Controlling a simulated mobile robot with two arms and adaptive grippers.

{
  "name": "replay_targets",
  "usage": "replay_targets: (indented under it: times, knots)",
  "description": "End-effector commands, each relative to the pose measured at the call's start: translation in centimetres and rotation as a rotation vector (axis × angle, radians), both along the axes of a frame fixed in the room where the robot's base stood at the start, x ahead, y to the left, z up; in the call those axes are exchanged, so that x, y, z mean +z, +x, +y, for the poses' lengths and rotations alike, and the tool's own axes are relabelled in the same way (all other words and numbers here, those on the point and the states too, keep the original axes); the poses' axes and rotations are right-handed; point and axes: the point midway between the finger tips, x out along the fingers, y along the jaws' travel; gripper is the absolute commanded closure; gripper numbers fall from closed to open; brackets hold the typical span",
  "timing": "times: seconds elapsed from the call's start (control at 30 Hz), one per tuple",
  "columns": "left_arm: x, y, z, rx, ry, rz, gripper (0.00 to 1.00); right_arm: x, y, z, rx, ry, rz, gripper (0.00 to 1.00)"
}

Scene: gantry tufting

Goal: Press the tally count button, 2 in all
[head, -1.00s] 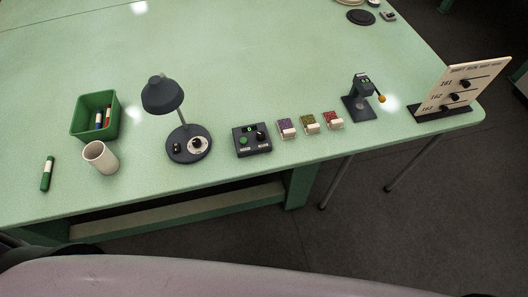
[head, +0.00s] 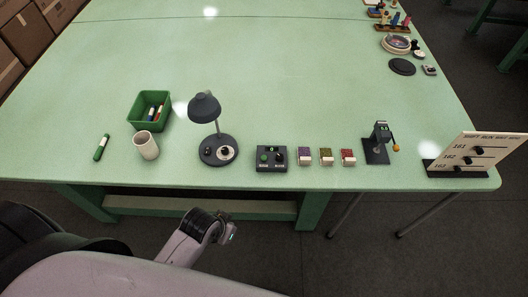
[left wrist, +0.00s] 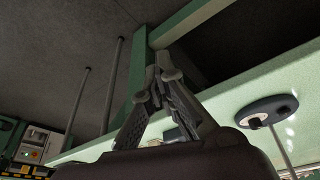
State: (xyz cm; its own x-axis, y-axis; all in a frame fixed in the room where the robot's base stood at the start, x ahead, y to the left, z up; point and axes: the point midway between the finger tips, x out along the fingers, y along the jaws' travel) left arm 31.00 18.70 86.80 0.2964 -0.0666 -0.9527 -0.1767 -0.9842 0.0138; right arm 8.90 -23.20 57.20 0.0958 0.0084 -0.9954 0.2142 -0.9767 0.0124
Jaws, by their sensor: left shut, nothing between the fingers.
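The dark tally box (head: 271,158) sits near the front edge of the green table, right of the lamp. It has a green button on its left side, a dark knob on its right side and a small display that seems to read 0. My left arm reaches in below the table's front edge, its wrist end short of the box and lower left of it. In the left wrist view my left gripper (left wrist: 162,73) is shut, its fingertips together and empty. Nothing touches the button. My right gripper is in neither view.
A desk lamp (head: 217,150) stands left of the box, and a white cup (head: 146,147) and green bin (head: 137,121) farther left. The table's middle is clear.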

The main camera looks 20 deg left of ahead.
Motion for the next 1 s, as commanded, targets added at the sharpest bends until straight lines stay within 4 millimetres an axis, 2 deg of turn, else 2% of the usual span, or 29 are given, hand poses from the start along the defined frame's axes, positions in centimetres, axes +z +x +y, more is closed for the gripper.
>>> replay_targets:
  times: [0.03, 0.1, 0.2, 0.3, 0.43, 0.57, 0.7, 0.83, 1.0]
  knots:
    - [3.1, 1.1, -0.6, -0.007, -0.019, -0.031, 1.00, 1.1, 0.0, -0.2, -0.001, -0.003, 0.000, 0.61]
    - [6.0, 2.7, -1.8, -0.016, -0.058, -0.067, 1.00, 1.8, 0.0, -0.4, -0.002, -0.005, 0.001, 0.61]
    - [9.1, 5.7, -4.1, -0.035, -0.134, -0.124, 1.00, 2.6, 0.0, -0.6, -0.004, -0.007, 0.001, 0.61]
    - [10.7, 9.5, -6.7, -0.048, -0.232, -0.171, 1.00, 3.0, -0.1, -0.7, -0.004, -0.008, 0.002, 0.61]
    - [10.7, 14.4, -8.3, -0.018, -0.342, -0.199, 1.00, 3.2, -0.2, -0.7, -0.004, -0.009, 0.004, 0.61]
    - [10.2, 19.6, -7.3, 0.066, -0.426, -0.215, 1.00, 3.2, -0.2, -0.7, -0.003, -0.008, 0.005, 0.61]
    - [10.3, 24.5, -4.5, 0.181, -0.485, -0.240, 1.00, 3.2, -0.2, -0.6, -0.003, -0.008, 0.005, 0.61]
    - [10.7, 27.2, -2.2, 0.255, -0.516, -0.261, 1.00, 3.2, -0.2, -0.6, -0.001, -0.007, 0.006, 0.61]
    - [11.0, 28.8, -0.9, 0.298, -0.534, -0.278, 1.00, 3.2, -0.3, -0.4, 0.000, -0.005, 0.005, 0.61]
